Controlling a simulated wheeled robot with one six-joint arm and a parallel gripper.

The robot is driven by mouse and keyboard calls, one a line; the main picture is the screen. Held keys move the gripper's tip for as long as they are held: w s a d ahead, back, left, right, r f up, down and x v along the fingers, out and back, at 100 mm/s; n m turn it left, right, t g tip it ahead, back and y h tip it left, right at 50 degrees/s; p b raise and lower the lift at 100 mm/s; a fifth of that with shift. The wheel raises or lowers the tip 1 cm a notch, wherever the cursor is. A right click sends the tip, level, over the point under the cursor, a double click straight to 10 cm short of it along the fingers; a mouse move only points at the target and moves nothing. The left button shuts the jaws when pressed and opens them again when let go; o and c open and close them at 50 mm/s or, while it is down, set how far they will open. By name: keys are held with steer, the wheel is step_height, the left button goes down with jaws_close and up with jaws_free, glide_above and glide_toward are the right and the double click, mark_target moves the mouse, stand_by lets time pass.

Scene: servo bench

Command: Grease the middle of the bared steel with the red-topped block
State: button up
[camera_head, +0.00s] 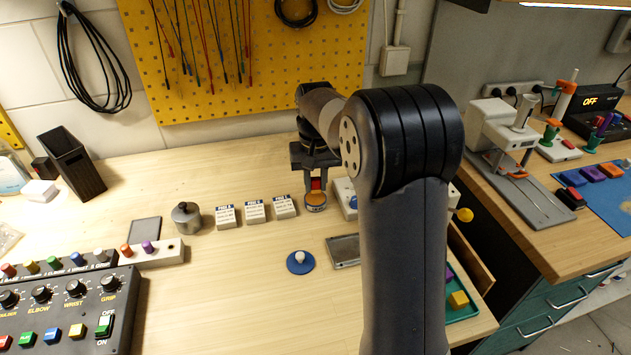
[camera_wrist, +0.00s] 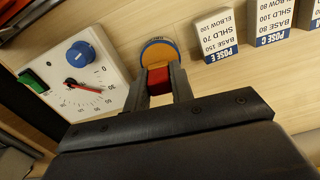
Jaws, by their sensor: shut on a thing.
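My gripper (camera_head: 316,186) is shut on the red-topped block (camera_wrist: 158,77), which sits between its two fingers and shows red in both views. Just beyond the block is a round blue-rimmed pot with an orange face (camera_wrist: 158,52); it also shows below the gripper in the head view (camera_head: 316,203). The block overlaps the pot's edge in the picture; I cannot tell whether they touch.
White pose cards (camera_head: 254,211) stand left of the gripper. A white dial box (camera_wrist: 75,80) stands beside it, partly hidden by my arm in the head view. A blue disc with a pale knob (camera_head: 300,262) and a grey tray (camera_head: 344,251) lie in front. A gap separates the benches.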

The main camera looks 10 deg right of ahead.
mark_target(316, 179)
steer(key=shift+r+p, duration=1.9)
steer(key=shift+r, duration=0.45)
steer(key=shift+f, duration=0.1)
